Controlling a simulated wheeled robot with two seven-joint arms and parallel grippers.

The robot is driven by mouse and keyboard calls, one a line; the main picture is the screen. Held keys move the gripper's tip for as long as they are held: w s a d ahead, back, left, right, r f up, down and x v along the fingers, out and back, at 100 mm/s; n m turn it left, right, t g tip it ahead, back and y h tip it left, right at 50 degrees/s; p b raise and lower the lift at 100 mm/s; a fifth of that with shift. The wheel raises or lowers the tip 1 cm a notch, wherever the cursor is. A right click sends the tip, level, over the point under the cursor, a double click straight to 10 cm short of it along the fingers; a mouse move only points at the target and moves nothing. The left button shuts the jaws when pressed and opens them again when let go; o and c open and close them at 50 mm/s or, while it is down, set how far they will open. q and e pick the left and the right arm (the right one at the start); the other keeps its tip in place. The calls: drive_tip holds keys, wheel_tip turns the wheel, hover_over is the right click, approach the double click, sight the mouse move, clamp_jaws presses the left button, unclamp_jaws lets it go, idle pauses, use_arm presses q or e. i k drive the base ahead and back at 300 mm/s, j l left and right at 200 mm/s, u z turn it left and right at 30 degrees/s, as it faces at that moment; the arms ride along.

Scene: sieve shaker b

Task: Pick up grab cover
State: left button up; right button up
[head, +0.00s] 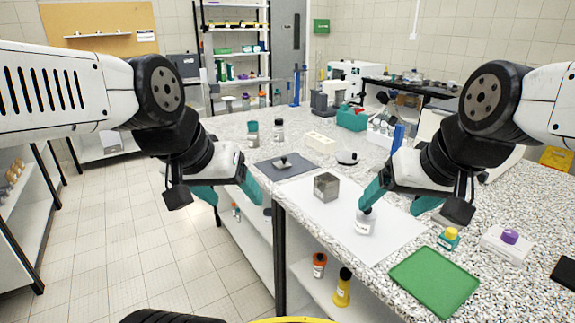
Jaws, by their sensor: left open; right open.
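A small grey lid-like piece with a knob (282,161), which looks like the cover, lies on a dark grey mat (266,170) on the bench. My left gripper (236,202) is open and empty, left of the mat and over the bench's left edge, apart from the cover. My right gripper (391,210) is open, over the right part of the white sheet. One of its fingertips overlaps the top of a small white jar (365,227); I cannot tell whether they touch. A grey square container (327,187) stands on the sheet between the grippers.
The white sheet (310,217) is otherwise mostly clear. A white-and-black round item (347,158) and a pale block (320,142) are behind it. A green mat (434,283), a yellow-capped bottle (448,238) and a white box (505,245) are at the right. Two bottles (253,133) (279,130) stand at the back left.

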sight(282, 164)
drive_tip(key=i+j+z, duration=0.1)
drive_tip(key=i+j, duration=0.2)
drive_tip(key=i+j+z, duration=0.25)
drive_tip(key=i+j, duration=0.25)
drive_tip(key=j, duration=0.2)
drive_tip(key=i+j+z, duration=0.15)
drive_tip(key=j, duration=0.25)
drive_tip(key=i+j+z, duration=0.1)
drive_tip(key=i+j, duration=0.25)
